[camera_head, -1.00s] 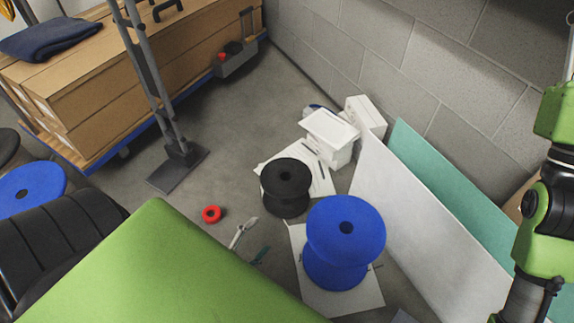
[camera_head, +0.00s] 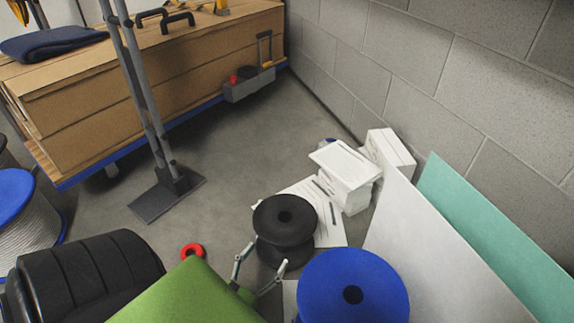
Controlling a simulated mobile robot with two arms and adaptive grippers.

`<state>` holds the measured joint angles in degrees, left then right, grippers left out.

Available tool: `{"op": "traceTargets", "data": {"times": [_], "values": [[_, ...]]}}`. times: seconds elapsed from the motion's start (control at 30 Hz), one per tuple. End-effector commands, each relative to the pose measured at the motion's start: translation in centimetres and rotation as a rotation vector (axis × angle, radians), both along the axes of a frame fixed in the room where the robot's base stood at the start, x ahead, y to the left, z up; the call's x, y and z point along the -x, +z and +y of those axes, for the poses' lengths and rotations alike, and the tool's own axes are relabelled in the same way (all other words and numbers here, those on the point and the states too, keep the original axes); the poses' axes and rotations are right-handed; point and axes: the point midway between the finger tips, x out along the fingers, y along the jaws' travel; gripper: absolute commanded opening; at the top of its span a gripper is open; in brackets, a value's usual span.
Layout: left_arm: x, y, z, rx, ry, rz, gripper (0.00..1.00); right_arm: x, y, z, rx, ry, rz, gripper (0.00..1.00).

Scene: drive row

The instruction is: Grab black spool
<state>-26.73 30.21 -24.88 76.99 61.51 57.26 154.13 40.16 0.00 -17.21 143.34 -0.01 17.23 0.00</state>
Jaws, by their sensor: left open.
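The black spool (camera_head: 285,222) stands upright on the floor in the middle of the head view, partly over white sheets of paper. My left gripper (camera_head: 268,254) is at the end of the green arm, just in front of the spool on the near left side. My right gripper is not in view.
A blue spool (camera_head: 353,290) stands close by on the near right. A red ring (camera_head: 192,252) lies on the left.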

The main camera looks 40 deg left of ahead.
Motion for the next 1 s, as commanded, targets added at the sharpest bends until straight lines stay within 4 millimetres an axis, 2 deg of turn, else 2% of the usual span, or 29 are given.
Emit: {"op": "traceTargets", "data": {"times": [0.1, 0.37, 0.67, 0.97, 1.0], "values": [[-2.1, -0.2, 0.5, -0.001, -0.001, -0.002, 0.7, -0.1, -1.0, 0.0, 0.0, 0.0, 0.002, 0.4], [-4.0, -0.1, 0.8, 0.0, -0.001, -0.002, 0.7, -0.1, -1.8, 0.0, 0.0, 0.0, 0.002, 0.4], [-8.0, 0.2, 1.4, -0.002, -0.001, -0.002, 0.7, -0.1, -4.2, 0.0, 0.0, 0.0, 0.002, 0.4], [-8.5, 0.4, 1.5, -0.003, -0.001, 0.001, 0.7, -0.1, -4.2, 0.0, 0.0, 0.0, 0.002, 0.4], [-8.5, 0.4, 1.5, -0.003, -0.001, 0.001, 0.63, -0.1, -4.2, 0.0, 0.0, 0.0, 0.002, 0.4]]}}
